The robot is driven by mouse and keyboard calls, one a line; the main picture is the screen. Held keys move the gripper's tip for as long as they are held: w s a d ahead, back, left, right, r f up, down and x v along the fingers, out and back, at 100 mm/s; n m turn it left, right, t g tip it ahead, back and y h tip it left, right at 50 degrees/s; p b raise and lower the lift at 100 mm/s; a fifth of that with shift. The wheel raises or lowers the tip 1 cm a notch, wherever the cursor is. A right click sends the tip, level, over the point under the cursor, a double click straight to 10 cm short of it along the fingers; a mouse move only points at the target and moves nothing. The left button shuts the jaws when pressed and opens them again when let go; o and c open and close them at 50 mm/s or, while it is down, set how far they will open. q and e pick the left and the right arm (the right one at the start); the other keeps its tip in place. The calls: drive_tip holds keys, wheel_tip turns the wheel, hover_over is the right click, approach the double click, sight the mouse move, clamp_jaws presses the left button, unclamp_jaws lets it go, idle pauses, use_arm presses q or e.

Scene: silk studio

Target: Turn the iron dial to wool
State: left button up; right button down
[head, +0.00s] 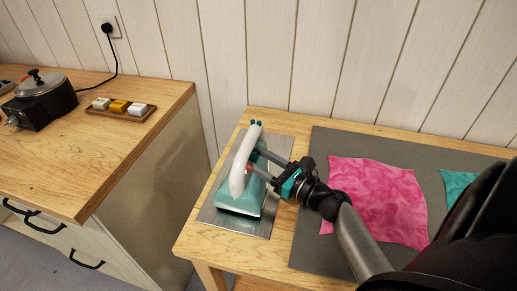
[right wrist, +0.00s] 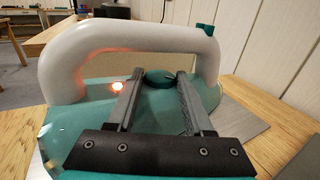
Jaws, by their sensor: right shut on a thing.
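The iron (head: 237,203) has a teal body and a thick white handle, and rests on a metal plate (head: 262,226) at the left of the wooden table. My right gripper (head: 257,158) reaches in from the right, under the handle. In the right wrist view its two fingers (right wrist: 158,77) are shut on the dark teal dial (right wrist: 157,75), one on each side. An orange-red light (right wrist: 118,86) glows on the iron, left of the fingers. No dial marking can be read. My left gripper is not in view.
A grey mat (head: 310,225) with pink cloth (head: 378,195) and a teal cloth (head: 458,184) lies right of the iron. A separate counter (head: 75,150) at left holds a pot on a black burner (head: 40,98) and a small tray (head: 123,111). A panelled wall stands close behind.

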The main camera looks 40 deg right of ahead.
drive_tip(key=shift+a+r+m+h+p, duration=0.15)
drive_tip(key=shift+m+h+p, duration=0.25)
drive_tip(key=shift+m+h, duration=0.45)
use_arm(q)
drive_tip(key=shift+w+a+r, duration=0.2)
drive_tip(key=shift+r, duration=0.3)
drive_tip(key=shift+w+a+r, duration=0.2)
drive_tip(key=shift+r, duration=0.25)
use_arm(e)
drive_tip(key=shift+a+m+t+h, duration=0.15)
drive_tip(key=shift+m+h, duration=0.2)
drive_tip(key=shift+h, duration=0.4)
drive_tip(key=shift+m+t+h, duration=0.15)
drive_tip(key=shift+m+h, duration=0.15)
drive_tip(key=shift+h, duration=0.4)
drive_tip(key=shift+f, duration=0.2)
drive_tip(key=shift+c, duration=1.4)
unclamp_jaws()
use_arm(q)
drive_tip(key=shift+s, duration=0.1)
